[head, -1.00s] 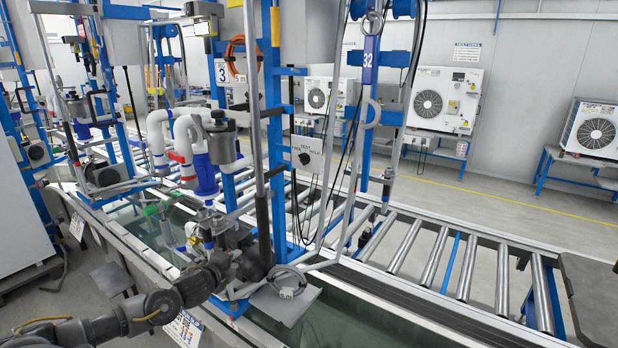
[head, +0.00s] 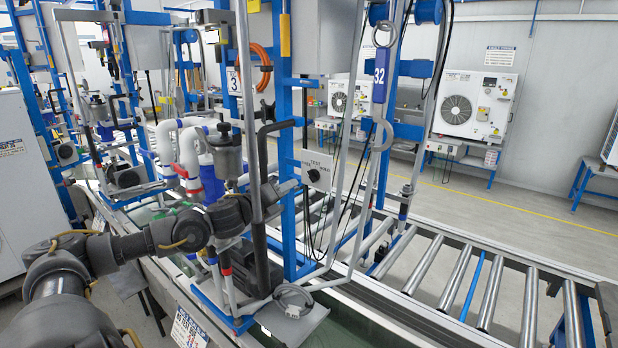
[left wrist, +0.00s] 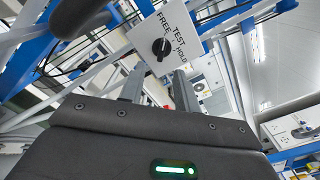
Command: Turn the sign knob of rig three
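The sign knob (head: 314,175) is a black dial on a white plate (head: 318,161), fixed to the blue frame of the rig with the number 3 card (head: 233,81). In the left wrist view the knob (left wrist: 161,47) sits on the plate marked FREE, TEST and HOLD (left wrist: 183,27). My left gripper (left wrist: 158,80) has its two fingers apart with nothing between them. Its fingers point towards the plate, and the knob shows just beyond their tips, apart from them. In the head view the left gripper (head: 290,187) is partly hidden behind the rig's posts. My right gripper is not in view.
A grey upright post (head: 248,110) and a black handle (head: 262,190) stand close to my left wrist. Cables hang below the plate. A filter housing and white pipes (head: 188,150) are left of it. A roller conveyor (head: 420,262) runs behind and right.

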